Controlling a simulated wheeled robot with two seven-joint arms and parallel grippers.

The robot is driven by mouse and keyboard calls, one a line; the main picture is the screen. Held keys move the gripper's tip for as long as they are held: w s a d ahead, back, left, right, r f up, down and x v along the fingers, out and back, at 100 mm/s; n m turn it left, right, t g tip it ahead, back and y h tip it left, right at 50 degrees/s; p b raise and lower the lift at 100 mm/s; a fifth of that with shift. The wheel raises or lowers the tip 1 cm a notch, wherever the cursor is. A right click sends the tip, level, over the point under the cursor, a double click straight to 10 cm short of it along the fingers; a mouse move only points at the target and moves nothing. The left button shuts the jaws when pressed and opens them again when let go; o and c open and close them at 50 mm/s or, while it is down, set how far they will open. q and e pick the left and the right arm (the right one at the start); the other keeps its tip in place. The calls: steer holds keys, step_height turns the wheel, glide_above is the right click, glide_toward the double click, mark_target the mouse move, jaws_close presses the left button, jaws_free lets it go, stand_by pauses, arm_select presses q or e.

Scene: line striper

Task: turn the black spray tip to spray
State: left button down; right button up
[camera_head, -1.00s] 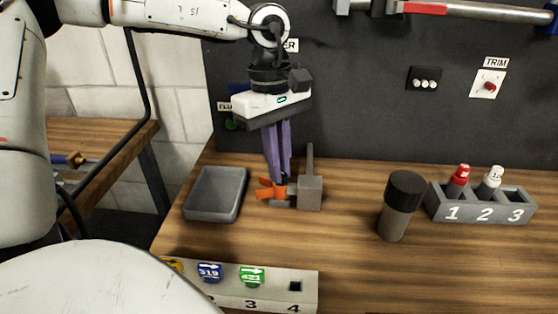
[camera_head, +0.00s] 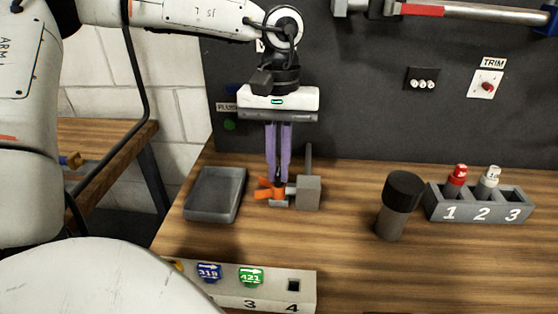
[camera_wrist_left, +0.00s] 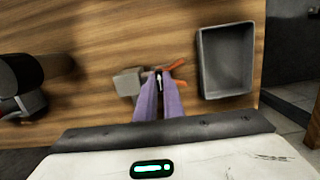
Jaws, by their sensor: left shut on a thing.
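The black spray tip (camera_wrist_left: 158,75) is small and mostly hidden between my left fingers; a white mark shows on its top in the wrist view. The orange guard (camera_head: 265,190) flares beside it to the left, and shows in the wrist view (camera_wrist_left: 176,67). A grey block (camera_head: 308,193) with an upright lever is joined on the right. My left gripper (camera_head: 278,180) points down from above, its purple fingers shut on the spray tip; it also shows in the wrist view (camera_wrist_left: 160,86). I cannot tell which setting the tip points to. My right gripper is not in view.
An empty grey tray (camera_head: 214,220) stands close left of the guard. A dark cylinder (camera_head: 392,222) stands to the right, beside a numbered rack (camera_head: 480,215) with red and white bottles. A holder (camera_head: 270,300) with numbered tips is at the front. A dark panel stands behind.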

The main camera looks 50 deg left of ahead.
arm_select(q)
steer(key=m, duration=0.4)
steer(key=shift+s+f+g+y, duration=0.25)
steer(key=shift+s+g+y, duration=0.05)
steer(key=m, duration=0.5)
steer(key=shift+y, duration=0.3)
steer(key=shift+a, duration=0.1)
